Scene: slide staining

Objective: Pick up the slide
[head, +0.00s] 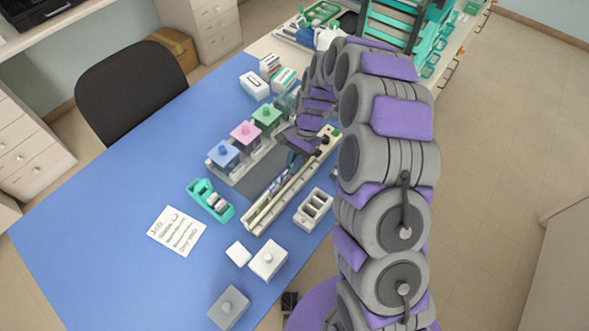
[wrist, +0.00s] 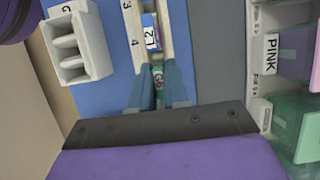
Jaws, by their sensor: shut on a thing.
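My gripper (wrist: 158,72) is shut on a slide (wrist: 159,82) with a green end marked "G5", low over the long cream slide rack (wrist: 168,32). I cannot tell whether the slide is clear of the rack. Another slide (wrist: 151,36), with a blue end marked "L2", sits in the rack just ahead of the fingers. In the head view the rack (head: 257,220) runs diagonally across the blue mat, and my gripper (head: 296,160) is over its far half. The held slide is hidden there by my arm.
Lidded staining jars in blue (head: 224,155), pink (head: 244,135) and green (head: 266,120) stand left of the rack. A white slotted holder (head: 313,209) stands close on the right. A teal holder (head: 210,201) and a note (head: 176,231) lie left. The mat's near left is clear.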

